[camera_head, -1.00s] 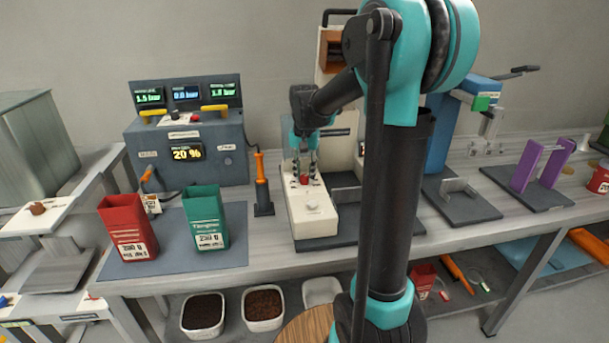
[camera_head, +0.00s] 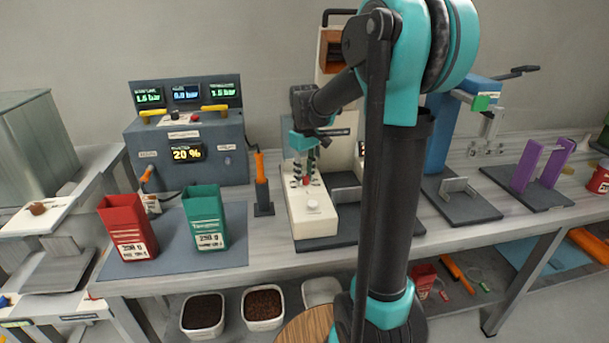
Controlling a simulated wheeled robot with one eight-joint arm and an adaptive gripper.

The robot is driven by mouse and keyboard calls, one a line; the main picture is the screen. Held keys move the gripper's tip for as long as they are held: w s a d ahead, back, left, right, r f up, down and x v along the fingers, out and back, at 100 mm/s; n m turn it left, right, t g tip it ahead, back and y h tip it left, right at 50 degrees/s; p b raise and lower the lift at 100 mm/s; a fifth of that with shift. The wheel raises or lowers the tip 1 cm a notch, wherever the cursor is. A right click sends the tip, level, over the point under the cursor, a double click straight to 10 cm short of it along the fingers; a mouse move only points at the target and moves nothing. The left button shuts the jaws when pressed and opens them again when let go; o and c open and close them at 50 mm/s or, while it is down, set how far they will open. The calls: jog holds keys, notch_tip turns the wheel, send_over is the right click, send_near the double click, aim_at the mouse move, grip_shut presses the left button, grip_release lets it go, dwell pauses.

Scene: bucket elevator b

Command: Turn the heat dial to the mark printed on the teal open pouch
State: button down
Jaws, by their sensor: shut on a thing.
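The teal open pouch (camera_head: 206,212) stands upright on the dark mat at the left. Its white label reads roughly "250 g", with a smaller line too small to read. A cream machine (camera_head: 308,222) stands right of it on a dark base. A small red knob (camera_head: 306,181), which appears to be the heat dial, is on top of the cream machine. My gripper (camera_head: 304,178) points down at it, its fingertips shut around the red knob. The fingers hide most of the knob, so its pointer and scale cannot be read. A white round knob (camera_head: 313,205) sits nearer on the same machine.
A red open pouch (camera_head: 126,222) stands left of the teal one on the mat (camera_head: 180,262). A grey control box (camera_head: 215,165) reading "20 %" stands behind them. An orange-handled tool (camera_head: 261,180) stands between box and machine. My arm covers the middle right.

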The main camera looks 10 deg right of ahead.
aim_at(304, 176)
jog(key=n, duration=1.1)
jog(key=shift+n, duration=1.8)
jog(key=c, duration=1.2)
grip_release()
jog(key=shift+r, duration=0.1)
notch_tip(304, 176, up, 12)
